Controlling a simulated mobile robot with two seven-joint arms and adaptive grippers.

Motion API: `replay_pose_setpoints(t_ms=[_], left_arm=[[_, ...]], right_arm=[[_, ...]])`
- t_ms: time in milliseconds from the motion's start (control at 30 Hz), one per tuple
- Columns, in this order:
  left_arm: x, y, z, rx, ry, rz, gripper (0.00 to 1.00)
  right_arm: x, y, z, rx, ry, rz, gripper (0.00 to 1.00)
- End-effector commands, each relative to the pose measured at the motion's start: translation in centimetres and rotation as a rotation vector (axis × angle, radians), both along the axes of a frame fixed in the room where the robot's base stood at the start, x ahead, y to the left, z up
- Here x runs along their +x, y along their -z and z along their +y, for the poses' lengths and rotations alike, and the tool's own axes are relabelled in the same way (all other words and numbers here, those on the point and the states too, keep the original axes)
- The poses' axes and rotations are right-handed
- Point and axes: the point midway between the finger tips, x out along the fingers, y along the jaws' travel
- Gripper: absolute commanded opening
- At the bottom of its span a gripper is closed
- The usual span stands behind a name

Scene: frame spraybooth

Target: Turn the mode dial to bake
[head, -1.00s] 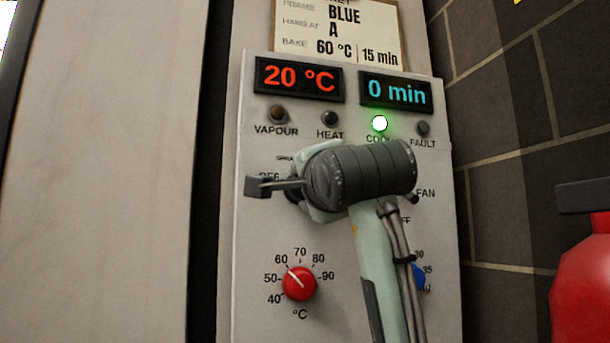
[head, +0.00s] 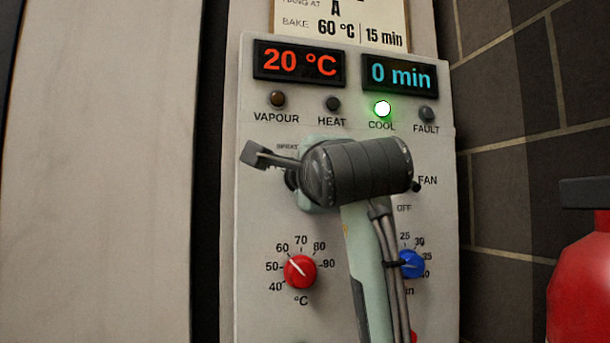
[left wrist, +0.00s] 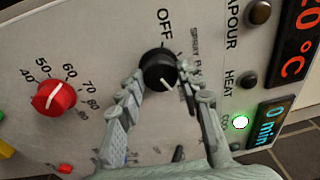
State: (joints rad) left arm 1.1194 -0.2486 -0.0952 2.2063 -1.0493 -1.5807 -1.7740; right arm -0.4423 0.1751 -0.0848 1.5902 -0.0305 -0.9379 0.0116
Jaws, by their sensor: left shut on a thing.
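The black mode dial (left wrist: 158,68) shows in the left wrist view between my left gripper's fingers (left wrist: 161,80), and the gripper is shut on it. Its white pointer line is turned away from the OFF label, toward the lower right of that view. The label it points at is hidden by the gripper. In the head view, my left gripper (head: 303,182) reaches up to the control panel (head: 262,220) and covers the dial and most of its labels. My right gripper is in neither view.
A red temperature knob (head: 300,271) sits below the dial, pointing between 50 and 60. A blue timer knob (head: 412,264) is at the right, close to my arm. The COOL lamp (head: 382,108) glows green. A card (head: 340,25) reads 60 °C, 15 min. A red extinguisher (head: 580,275) stands right.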

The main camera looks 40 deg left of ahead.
Motion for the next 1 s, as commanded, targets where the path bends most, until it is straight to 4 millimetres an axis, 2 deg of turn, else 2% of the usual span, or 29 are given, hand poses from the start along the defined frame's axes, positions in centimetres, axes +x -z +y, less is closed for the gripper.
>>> replay_pose_setpoints(t_ms=[100,133,300,667,767,1000], left_arm=[[0.0,0.2,0.0,-0.001,0.000,0.005,0.07],[0.0,0.2,0.0,-0.001,0.000,0.005,0.37],[0.0,0.1,0.0,0.000,0.000,0.003,0.57],[-0.3,0.0,-0.4,0.000,0.001,0.000,0.57],[-1.2,0.1,-1.3,-0.001,0.003,-0.001,0.57],[-4.8,0.5,-5.0,0.000,0.005,-0.001,0.57]], right_arm=[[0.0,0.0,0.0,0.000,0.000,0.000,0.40],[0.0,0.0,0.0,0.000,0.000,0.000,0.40],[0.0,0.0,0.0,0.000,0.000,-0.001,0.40],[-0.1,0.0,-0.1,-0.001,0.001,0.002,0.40],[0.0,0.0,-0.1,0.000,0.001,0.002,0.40],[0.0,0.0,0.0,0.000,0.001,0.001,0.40]])
